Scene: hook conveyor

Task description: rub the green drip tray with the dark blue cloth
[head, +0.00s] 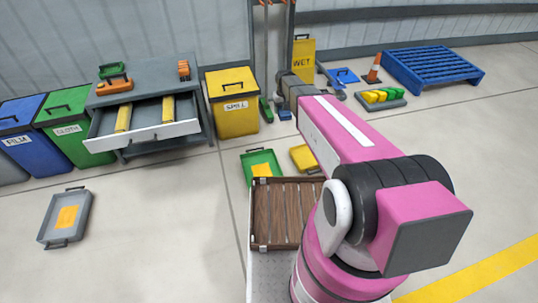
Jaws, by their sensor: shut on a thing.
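The green drip tray (259,156) lies on the floor in front of the wooden slatted crate, with an orange-yellow patch in it. A black handle shows at its far side. My gripper (285,108) is beyond the tray, up and to the right of it in the picture, and apart from it. It is small here and partly hidden by my wrist. It is shut on a small dark blue thing (285,115), which looks like the dark blue cloth.
A brown slatted crate (252,215) stands just nearer than the tray. A yellow tray (301,153) is partly hidden by my arm. A yellow SPILL bin (232,115) and a workbench with an open drawer (150,133) stand behind left. A grey tray (79,207) lies on open floor at left.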

